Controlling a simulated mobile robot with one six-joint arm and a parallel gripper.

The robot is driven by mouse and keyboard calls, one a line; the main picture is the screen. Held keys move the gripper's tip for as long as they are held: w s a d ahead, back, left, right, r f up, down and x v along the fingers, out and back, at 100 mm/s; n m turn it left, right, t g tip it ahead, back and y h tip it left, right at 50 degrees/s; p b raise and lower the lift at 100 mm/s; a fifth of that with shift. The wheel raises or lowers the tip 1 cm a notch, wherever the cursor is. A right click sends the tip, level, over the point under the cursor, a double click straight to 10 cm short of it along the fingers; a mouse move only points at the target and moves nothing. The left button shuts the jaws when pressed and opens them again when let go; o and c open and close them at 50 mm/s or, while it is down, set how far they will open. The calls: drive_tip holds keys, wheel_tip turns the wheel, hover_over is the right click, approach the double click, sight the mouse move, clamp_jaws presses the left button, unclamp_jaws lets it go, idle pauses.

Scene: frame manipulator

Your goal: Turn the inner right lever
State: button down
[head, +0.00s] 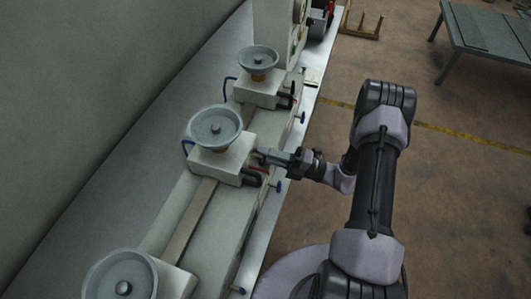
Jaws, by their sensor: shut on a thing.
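My gripper (262,156) reaches in from the right to the right side of the middle white block (222,158), below its grey round dish (215,126). Its jaws are shut on what seems to be a lever at that side. The fingers hide most of this part, so its angle cannot be told. Just below the jaws is a small red part (265,171) and a dark knob (251,180) on the same block. A blue lever (277,186) sticks out lower, from the machine's front edge, apart from the jaws.
Similar blocks with dishes stand behind (258,58) and in front (121,278) along the pale machine frame. More blue levers (301,117) line its right edge. A wall rises at left. Floor to the right is open, with a grey table (490,35) at the far right.

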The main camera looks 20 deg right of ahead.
idle(0.4)
drive_tip(key=c, duration=1.4)
unclamp_jaws()
